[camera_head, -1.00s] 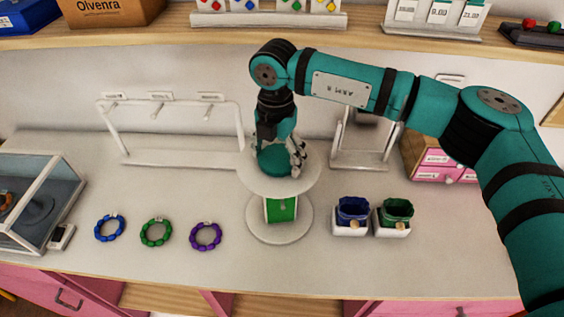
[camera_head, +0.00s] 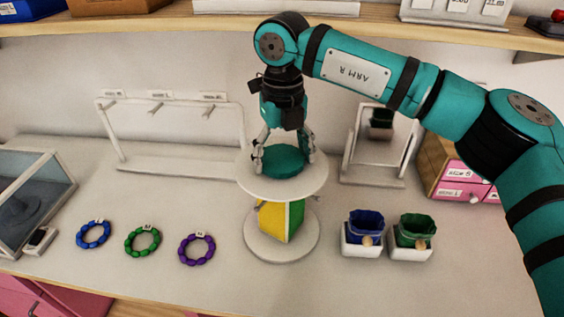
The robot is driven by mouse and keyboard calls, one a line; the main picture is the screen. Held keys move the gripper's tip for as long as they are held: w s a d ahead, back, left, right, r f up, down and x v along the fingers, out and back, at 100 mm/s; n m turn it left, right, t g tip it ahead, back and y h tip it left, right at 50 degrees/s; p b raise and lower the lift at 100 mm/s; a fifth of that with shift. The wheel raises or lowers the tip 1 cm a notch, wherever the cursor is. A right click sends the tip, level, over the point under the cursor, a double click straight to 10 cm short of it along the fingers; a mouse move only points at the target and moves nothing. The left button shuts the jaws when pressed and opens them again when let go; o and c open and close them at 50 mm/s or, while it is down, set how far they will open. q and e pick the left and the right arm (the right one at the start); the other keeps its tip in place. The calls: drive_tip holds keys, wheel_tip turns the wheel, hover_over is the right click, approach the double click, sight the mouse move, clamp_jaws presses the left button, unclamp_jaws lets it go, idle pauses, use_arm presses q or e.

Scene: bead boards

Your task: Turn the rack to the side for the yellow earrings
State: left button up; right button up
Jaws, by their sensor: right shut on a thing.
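The rack (camera_head: 282,187) is a white stand with a round top plate and a round base, in the middle of the counter. Between the plates is a block with a yellow side (camera_head: 272,221) and a green side (camera_head: 296,215), both facing partly forward. Small hooks show beside the block; I cannot make out earrings on them. A teal knob (camera_head: 284,162) sits on the top plate. My right gripper (camera_head: 284,155) points down from above, its fingers shut around the knob. My left gripper is not in view.
Blue (camera_head: 93,235), green (camera_head: 142,240) and purple (camera_head: 197,250) bead bracelets lie to the left. Blue (camera_head: 363,230) and green (camera_head: 412,234) pouches in white trays stand right. An empty bar stand (camera_head: 180,165) and a mirror (camera_head: 378,145) stand behind.

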drive_tip(key=n, duration=0.2)
drive_tip(key=shift+d+f+n+b, duration=0.1)
drive_tip(key=shift+n+b, duration=0.2)
drive_tip(key=shift+b, duration=0.05)
drive_tip(key=shift+w+n, duration=0.1)
drive_tip(key=shift+n, duration=1.1)
drive_tip(key=shift+b, duration=0.3)
drive_tip(key=o, duration=1.6)
